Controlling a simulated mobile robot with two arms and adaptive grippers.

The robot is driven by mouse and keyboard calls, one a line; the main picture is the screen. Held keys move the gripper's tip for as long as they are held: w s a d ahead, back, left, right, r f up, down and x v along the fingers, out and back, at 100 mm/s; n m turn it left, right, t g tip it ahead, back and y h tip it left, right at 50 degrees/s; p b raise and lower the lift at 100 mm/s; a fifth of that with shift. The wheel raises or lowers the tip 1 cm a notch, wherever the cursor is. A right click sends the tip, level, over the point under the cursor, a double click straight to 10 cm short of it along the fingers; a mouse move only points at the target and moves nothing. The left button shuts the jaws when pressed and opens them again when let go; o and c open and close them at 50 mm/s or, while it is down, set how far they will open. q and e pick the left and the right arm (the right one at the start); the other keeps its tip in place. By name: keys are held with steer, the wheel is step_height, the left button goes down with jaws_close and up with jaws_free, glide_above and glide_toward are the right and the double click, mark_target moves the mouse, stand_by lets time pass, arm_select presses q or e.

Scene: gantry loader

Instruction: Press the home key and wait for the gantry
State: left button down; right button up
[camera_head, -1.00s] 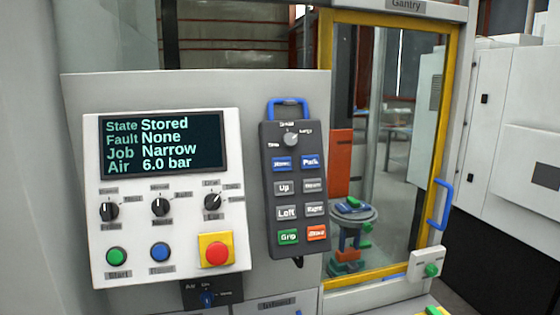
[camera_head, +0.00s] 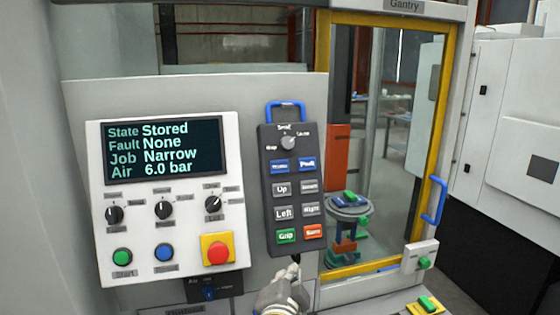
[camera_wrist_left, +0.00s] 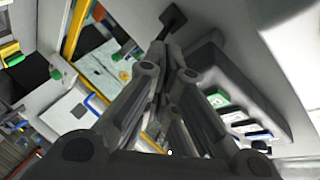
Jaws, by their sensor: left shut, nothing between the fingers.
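The grey pendant (camera_head: 293,228) hangs on the panel, with a blue hook on top. Its home key (camera_head: 279,166) is the upper left blue key, beside a blue Park key (camera_head: 307,164). The display (camera_head: 163,150) reads State Stored, Fault None, Job Narrow, Air 6.0 bar. My left gripper (camera_head: 293,264) is shut and empty, just below the pendant's lower edge and well below the home key. In the left wrist view its closed fingers (camera_wrist_left: 172,72) point up, with the pendant (camera_wrist_left: 262,98) to their right. My right gripper is out of view.
Left of the pendant are knobs, a green button (camera_head: 122,256), a blue button (camera_head: 164,252) and a red stop button (camera_head: 218,252). The yellow-framed gantry door (camera_head: 442,130) with its blue handle (camera_head: 435,202) stands to the right. Behind its glass is a round stand (camera_head: 348,204).

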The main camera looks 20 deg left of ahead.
arm_select(q)
step_height(320, 180, up, 8)
steer(key=s+t, duration=0.1)
steer(key=t, duration=0.1)
steer(key=m+t+y, duration=0.2)
steer(key=t+y, duration=0.1)
steer(key=t, duration=0.2)
glide_toward(280, 166)
steer(key=s+d+r, duration=0.2)
steer(key=d+r, duration=0.4)
steer(key=r, duration=0.2)
steer(key=shift+w+a+r, duration=0.15)
steer(key=shift+w+a, duration=0.1)
steer(key=shift+w, duration=0.05)
steer(key=shift+w, duration=0.15)
steer(key=w+a+f+b, duration=0.2)
steer(key=w+a+f, duration=0.1)
steer(key=w, duration=0.3)
steer(key=shift+w+a+b, duration=0.35)
steer(key=shift+a, duration=0.5)
steer(key=shift+f, duration=0.1)
